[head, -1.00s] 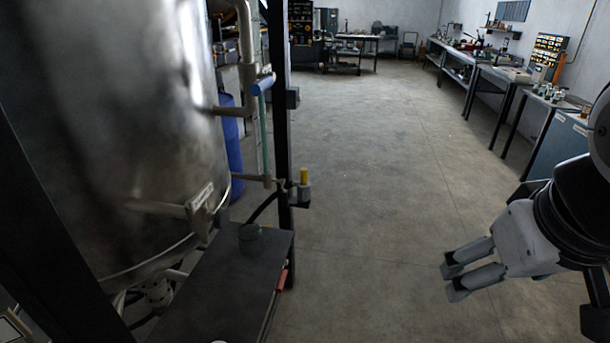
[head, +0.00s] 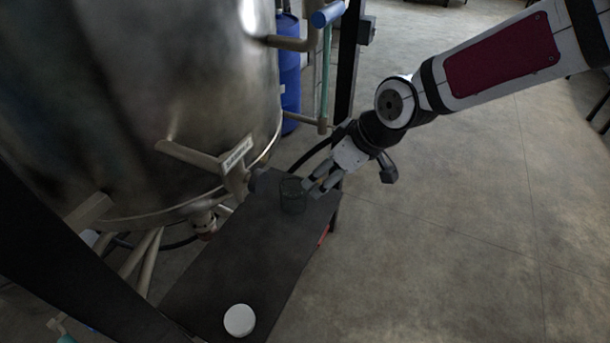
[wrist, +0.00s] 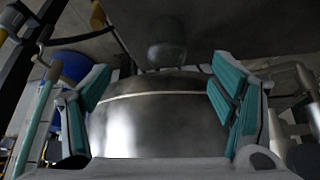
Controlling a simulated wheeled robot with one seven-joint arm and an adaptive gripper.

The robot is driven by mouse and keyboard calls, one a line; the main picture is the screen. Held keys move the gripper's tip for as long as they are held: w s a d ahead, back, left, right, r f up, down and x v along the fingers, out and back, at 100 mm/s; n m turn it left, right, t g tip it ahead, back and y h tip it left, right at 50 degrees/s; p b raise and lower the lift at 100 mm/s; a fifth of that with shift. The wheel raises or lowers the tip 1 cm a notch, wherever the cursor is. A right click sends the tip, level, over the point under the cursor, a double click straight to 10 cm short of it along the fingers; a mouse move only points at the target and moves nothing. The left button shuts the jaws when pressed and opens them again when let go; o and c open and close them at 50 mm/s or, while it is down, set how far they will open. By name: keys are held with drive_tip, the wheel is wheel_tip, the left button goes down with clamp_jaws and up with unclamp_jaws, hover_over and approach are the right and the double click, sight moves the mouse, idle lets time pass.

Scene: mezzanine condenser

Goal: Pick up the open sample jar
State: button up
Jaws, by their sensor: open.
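The open sample jar (head: 293,196) is a dark, see-through glass cylinder standing upright near the far end of a dark bench top (head: 232,262). My gripper (head: 314,186) is just right of the jar in the head view, at about its height. It is open, with nothing held. In the wrist view, which looks upside down, the jar (wrist: 166,54) shows at the top middle, beyond the teal-padded fingers (wrist: 160,88) and in line with the gap between them. I cannot tell whether a finger touches the jar.
A white round lid (head: 239,320) lies at the bench's near end. A dark post (head: 347,75) rises behind the bench. Open floor (head: 460,220) lies to the right.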

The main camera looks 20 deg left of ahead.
sight(293, 190)
drive_tip(key=shift+y, duration=0.4)
drive_tip(key=x, duration=0.3)
drive_tip(key=a+x, duration=0.1)
drive_tip(key=x, duration=0.3)
drive_tip(key=b+x, duration=0.1)
drive_tip(key=x, duration=0.2)
drive_tip(key=shift+s+a+r, duration=0.2)
drive_tip(key=shift+a+r, duration=0.05)
drive_tip(key=shift+a, duration=0.05)
drive_tip(key=shift+x, duration=2.25)
drive_tip(key=c, duration=1.3)
